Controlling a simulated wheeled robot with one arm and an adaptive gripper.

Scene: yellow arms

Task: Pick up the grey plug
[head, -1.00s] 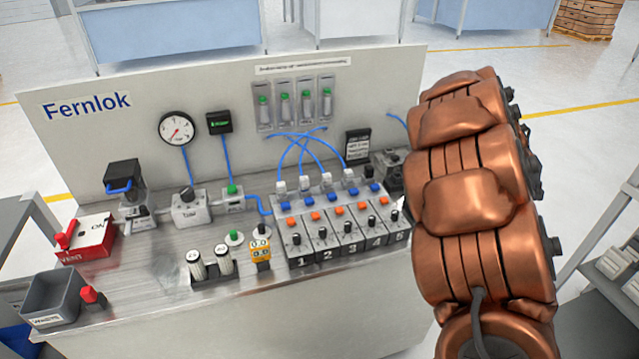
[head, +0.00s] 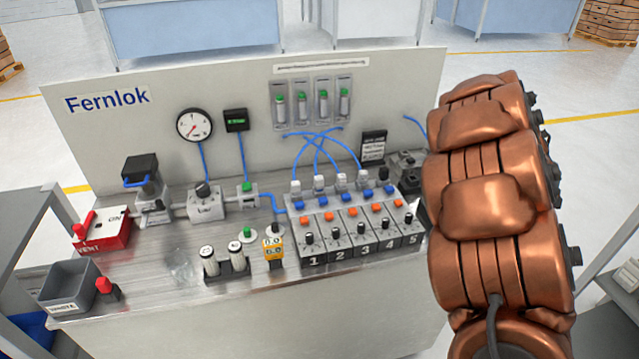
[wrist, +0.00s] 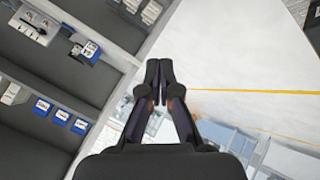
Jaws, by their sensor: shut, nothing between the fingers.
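I cannot pick out the grey plug with certainty. A small dark plug-like piece (head: 384,175) stands in the back row of the numbered valve block (head: 340,250), at its right end, beside several white fittings with blue tubes. My gripper (wrist: 158,68) shows in the wrist view, fingers together and empty, over the floor and beside shelving, away from the bench. In the head view my copper-coloured arm fills the right side, and my gripper is not visible there.
The bench (head: 200,290) holds a red vent box (head: 100,232), a grey waste bin (head: 68,287), a red-capped piece (head: 105,288) and two white cylinders (head: 222,260). A panel (head: 240,95) stands behind. Shelving (wrist: 75,75) with blue-labelled bins is in the wrist view.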

